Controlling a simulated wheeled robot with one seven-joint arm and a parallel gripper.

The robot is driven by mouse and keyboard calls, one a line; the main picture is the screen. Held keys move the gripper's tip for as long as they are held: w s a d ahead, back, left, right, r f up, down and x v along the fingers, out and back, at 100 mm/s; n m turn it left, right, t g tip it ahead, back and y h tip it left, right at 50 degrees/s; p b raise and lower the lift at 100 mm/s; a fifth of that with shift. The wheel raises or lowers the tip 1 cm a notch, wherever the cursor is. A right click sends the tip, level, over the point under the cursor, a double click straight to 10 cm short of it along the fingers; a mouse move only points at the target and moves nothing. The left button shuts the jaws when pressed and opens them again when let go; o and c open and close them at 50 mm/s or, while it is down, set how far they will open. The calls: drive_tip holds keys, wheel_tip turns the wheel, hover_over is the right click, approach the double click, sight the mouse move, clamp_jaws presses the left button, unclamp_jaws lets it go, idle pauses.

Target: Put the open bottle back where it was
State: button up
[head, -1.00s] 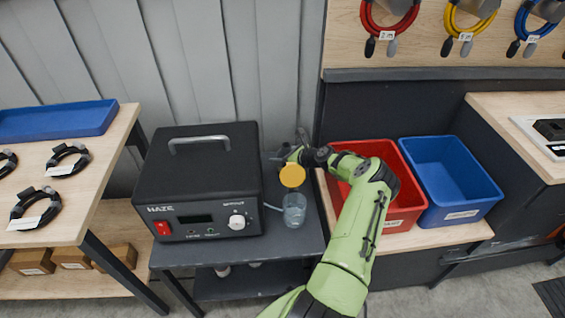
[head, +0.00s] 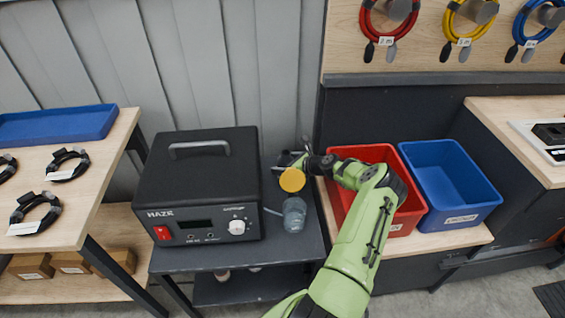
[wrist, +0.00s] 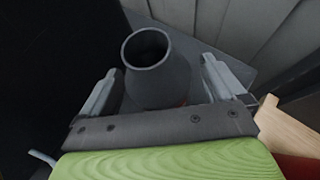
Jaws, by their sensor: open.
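An open grey bottle (wrist: 165,85) stands upright in the wrist view, with its round dark mouth facing up towards me. My gripper (wrist: 160,66) is open, with one finger on each side of the bottle. I cannot tell whether either finger touches it. In the head view my gripper (head: 290,158) is at the back right of the dark shelf, and hides much of what is there. A yellow disc (head: 292,180) shows just in front of it. A grey-blue vessel (head: 294,215) stands nearer on the shelf; I cannot tell whether it is the same bottle.
A black haze machine (head: 198,185) stands close on the left, with a thin tube (head: 272,210) on its right side. The shelf (head: 270,252) is narrow here. Red (head: 409,218) and blue (head: 460,214) totes stand to the right. The panelled wall is close behind.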

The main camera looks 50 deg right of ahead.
drive_tip(key=p+v, duration=0.1)
drive_tip(key=v, duration=0.4)
drive_tip(key=shift+s+r, duration=0.15)
drive_tip(key=shift+r, duration=0.05)
